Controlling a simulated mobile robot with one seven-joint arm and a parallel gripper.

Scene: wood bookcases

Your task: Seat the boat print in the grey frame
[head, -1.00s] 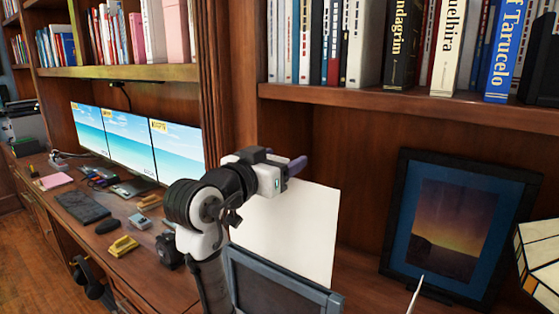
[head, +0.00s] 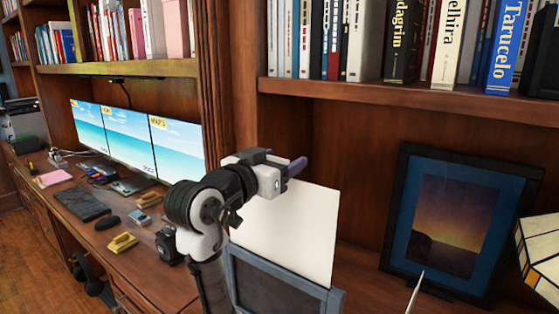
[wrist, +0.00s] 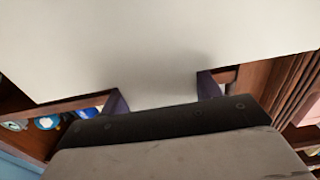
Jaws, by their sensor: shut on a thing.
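My gripper (head: 297,168) is shut on the top edge of a large blank white sheet, taken as the boat print (head: 285,230). No boat picture shows on the side facing either camera. The sheet hangs upright, slightly tilted. The grey frame (head: 338,302) stands below it with a dark inner panel, cut off by the picture's bottom edge. The sheet's lower edge runs along the frame's top bar; I cannot tell whether it is behind the bar or in a slot. In the wrist view the sheet (wrist: 160,45) spans the picture between the purple fingers.
A dark-framed sunset picture (head: 450,225) leans against the back panel at right, beside a tiled lamp shade (head: 540,255). A book-filled shelf (head: 420,98) hangs above. Monitors (head: 127,142) and small desk items, including a yellow one (head: 122,243), lie at left.

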